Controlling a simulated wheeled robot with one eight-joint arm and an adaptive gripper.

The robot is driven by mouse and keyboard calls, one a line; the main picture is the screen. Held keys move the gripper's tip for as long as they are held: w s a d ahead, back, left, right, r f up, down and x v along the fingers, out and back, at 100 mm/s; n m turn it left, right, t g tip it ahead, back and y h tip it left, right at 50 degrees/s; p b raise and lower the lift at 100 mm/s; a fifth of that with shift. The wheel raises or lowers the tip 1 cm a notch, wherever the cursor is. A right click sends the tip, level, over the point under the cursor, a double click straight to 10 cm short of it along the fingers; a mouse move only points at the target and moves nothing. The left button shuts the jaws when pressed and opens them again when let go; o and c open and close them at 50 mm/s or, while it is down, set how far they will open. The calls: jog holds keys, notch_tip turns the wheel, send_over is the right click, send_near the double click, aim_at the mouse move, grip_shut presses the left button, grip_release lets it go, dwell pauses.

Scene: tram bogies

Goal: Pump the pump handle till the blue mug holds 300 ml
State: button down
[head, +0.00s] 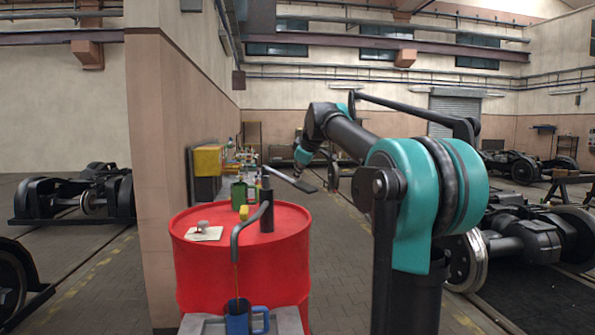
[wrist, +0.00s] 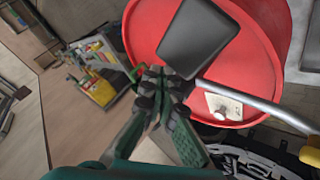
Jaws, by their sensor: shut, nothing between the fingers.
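The pump (head: 267,212) stands upright on a red drum (head: 242,275). Its handle (head: 292,180) reaches right and slopes down to a flat dark paddle (head: 305,186). A thin brown stream (head: 237,280) falls from the curved spout (head: 237,238) into the blue mug (head: 238,322) below. The liquid level in the mug cannot be read. My gripper (head: 297,172) is small in the head view, close to the handle. In the wrist view my gripper (wrist: 162,72) is shut and empty, beside the dark paddle (wrist: 200,38); whether they touch, I cannot tell.
A green can (head: 238,195), a yellow object (head: 244,213) and a white card (head: 205,234) with a grey item are on the drum. The mug stands on a grey stand (head: 288,320).

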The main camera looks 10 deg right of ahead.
aim_at(298, 182)
jog(key=shift+f, duration=0.55)
dwell(0.4)
dwell(0.4)
jog(key=shift+r, duration=3.35)
jog(key=shift+r, duration=2.5)
